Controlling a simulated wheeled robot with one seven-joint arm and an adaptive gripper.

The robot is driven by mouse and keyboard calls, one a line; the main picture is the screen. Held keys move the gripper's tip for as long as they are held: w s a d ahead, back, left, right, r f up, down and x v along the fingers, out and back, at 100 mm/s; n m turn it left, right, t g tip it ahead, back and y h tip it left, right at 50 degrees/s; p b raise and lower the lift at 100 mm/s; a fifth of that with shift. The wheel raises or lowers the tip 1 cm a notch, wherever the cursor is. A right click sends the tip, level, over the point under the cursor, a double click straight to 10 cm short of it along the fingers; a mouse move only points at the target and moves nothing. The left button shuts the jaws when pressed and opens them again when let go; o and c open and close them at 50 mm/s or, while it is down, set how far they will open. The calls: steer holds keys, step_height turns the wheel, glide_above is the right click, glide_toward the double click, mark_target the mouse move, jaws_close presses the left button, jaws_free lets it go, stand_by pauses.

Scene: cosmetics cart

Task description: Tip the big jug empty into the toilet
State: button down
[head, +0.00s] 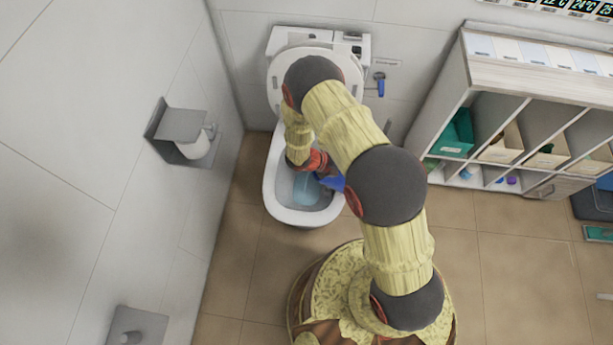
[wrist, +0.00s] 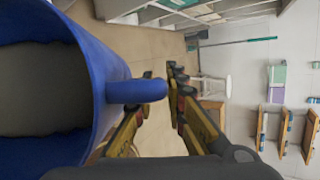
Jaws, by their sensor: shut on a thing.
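The big blue jug (wrist: 95,60) fills the left of the wrist view, its round mouth toward the camera and a dark grey inside showing. I cannot tell whether liquid is left in it. My gripper (wrist: 160,80) is shut on its blue handle (wrist: 130,90). In the head view a blue part of the jug (head: 332,182) shows over the right side of the toilet bowl. The white toilet (head: 275,205) stands at the back wall with its lid raised. Light blue shows inside the bowl. My arm hides much of the jug, so its exact tilt is unclear.
A paper holder (head: 180,128) is on the left wall and another grey fixture (head: 135,325) is nearer. A white shelf unit (head: 450,85) with bins stands to the right. Bare tiled floor (head: 510,260) lies in front of it. A blue-handled item (head: 380,85) hangs beside the toilet.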

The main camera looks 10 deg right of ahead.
steer(key=shift+w+a+r+h+b, duration=0.3)
steer(key=shift+w+a+r+h, duration=0.15)
steer(key=shift+a+h, duration=0.25)
stand_by(1.6)
steer(key=shift+w+a+f+n+g+h+b, duration=0.3)
steer(key=shift+a+b, duration=0.2)
steer(key=shift+b, duration=0.2)
steer(key=shift+w+a+f+n+g+h+b, duration=0.1)
steer(key=shift+w+a+g+h+b, duration=0.1)
steer(key=shift+a+h+b, duration=0.35)
stand_by(0.9)
steer(key=shift+w+a+r+n+h+b, duration=0.15)
steer(key=shift+w+a+h+b, duration=0.25)
steer(key=shift+a+b, duration=0.4)
steer(key=shift+w+a+n+h+b, duration=0.2)
steer(key=shift+w+a+b, duration=0.25)
steer(key=shift+a+b, duration=0.3)
steer(key=shift+w+a+r, duration=0.1)
steer(key=shift+a, duration=0.15)
steer(key=shift+w+a+r+h, duration=0.1)
steer(key=shift+a+h, duration=0.05)
steer(key=shift+h, duration=0.2)
